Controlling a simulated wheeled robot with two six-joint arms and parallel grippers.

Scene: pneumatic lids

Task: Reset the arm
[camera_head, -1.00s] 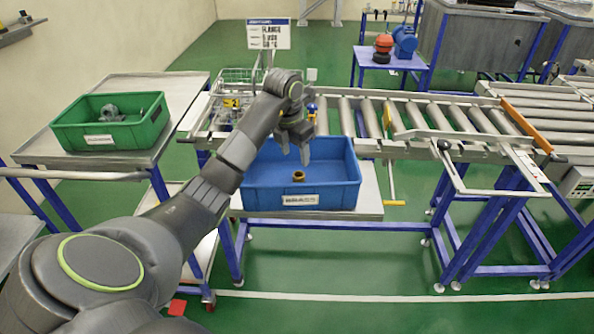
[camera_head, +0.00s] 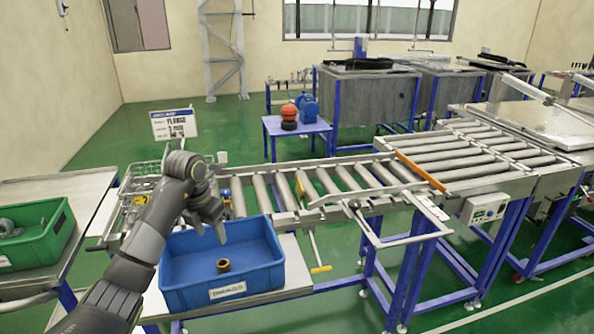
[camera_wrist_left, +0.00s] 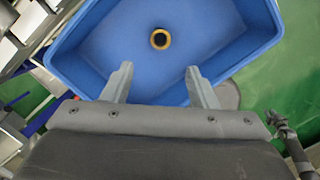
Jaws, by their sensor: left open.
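My left arm comes in from the lower left in the head view. My left gripper (camera_head: 213,220) hangs over the blue bin, with its fingers pointing down. In the left wrist view the gripper (camera_wrist_left: 160,88) is open, its two fingers wide apart with nothing between them. The blue bin (camera_head: 222,292) stands on a small table beside the roller conveyor. A brass ring-like part (camera_head: 223,266) lies on the bin floor, and it also shows beyond the fingertips in the left wrist view (camera_wrist_left: 160,39).
A green bin (camera_head: 35,235) with a grey metal part stands on a table at the left. The roller conveyor (camera_head: 330,182) runs behind and right of the blue bin. A sign (camera_head: 173,124) and wire basket are behind my arm. Green floor shows at the front.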

